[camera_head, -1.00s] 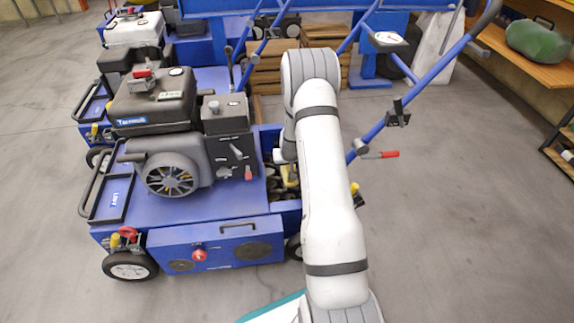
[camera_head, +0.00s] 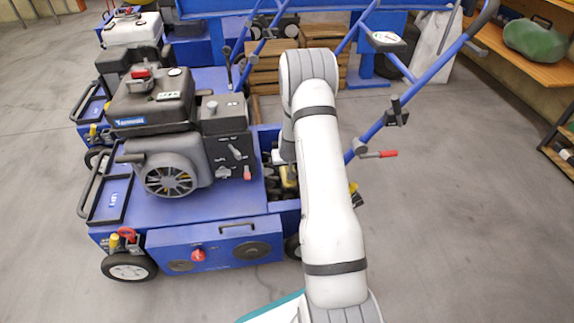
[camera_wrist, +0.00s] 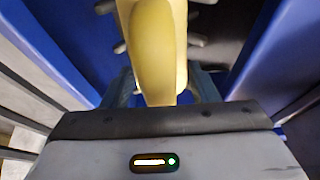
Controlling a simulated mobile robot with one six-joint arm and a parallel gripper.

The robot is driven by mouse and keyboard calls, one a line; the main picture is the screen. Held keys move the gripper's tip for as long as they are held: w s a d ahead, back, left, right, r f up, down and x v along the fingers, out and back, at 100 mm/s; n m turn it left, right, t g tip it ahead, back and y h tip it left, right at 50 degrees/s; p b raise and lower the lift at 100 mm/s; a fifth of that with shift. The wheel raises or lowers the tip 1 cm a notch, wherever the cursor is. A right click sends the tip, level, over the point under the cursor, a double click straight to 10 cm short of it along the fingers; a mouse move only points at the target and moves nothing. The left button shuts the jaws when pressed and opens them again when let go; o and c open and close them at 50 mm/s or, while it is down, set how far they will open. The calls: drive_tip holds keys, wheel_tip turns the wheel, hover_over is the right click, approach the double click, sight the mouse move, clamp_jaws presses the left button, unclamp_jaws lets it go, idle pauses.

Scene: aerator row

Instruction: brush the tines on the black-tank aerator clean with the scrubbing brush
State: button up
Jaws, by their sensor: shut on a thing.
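The black-tank aerator (camera_head: 188,190) stands left of my arm in the head view, a blue machine with a black tank (camera_head: 150,98) and engine on top. My gripper (camera_wrist: 165,100) is shut on a yellow handle, which I take to be the scrubbing brush (camera_wrist: 157,45). The brush also shows in the head view (camera_head: 288,176), at the open bay behind the engine deck. A few grey rod-like parts, perhaps tines (camera_wrist: 196,41), show beside the handle in the wrist view. The brush's bristles are hidden. My arm hides part of the bay.
A white-tank aerator (camera_head: 134,28) stands behind at the upper left. Blue handlebars (camera_head: 440,62) rise to the right of my arm, with a red-gripped lever (camera_head: 388,154). Wooden crates (camera_head: 262,75) stand behind. The floor at right (camera_head: 460,230) is clear up to a shelf.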

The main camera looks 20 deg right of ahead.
drive_tip(key=shift+w+d+p, duration=0.2)
drive_tip(key=shift+w+p, duration=0.4)
drive_tip(key=shift+p, duration=0.15)
drive_tip(key=shift+w+d+p, duration=0.15)
drive_tip(key=shift+w+p, duration=0.45)
drive_tip(key=shift+p, duration=0.1)
drive_tip(key=shift+w+d+f+p, duration=0.1)
drive_tip(key=shift+w+p, duration=0.2)
drive_tip(key=shift+w, duration=0.15)
drive_tip(key=shift+s+f+b, duration=0.2)
drive_tip(key=shift+s+b, duration=0.2)
drive_tip(key=shift+b, duration=0.15)
drive_tip(key=shift+s+a+b, duration=0.35)
drive_tip(key=shift+s+b, duration=0.55)
drive_tip(key=shift+b, duration=0.05)
drive_tip(key=s+b, duration=0.2)
drive_tip(key=shift+a+b, duration=0.3)
drive_tip(key=shift+b, duration=0.1)
drive_tip(key=shift+s, duration=0.25)
drive_tip(key=shift+r, duration=0.1)
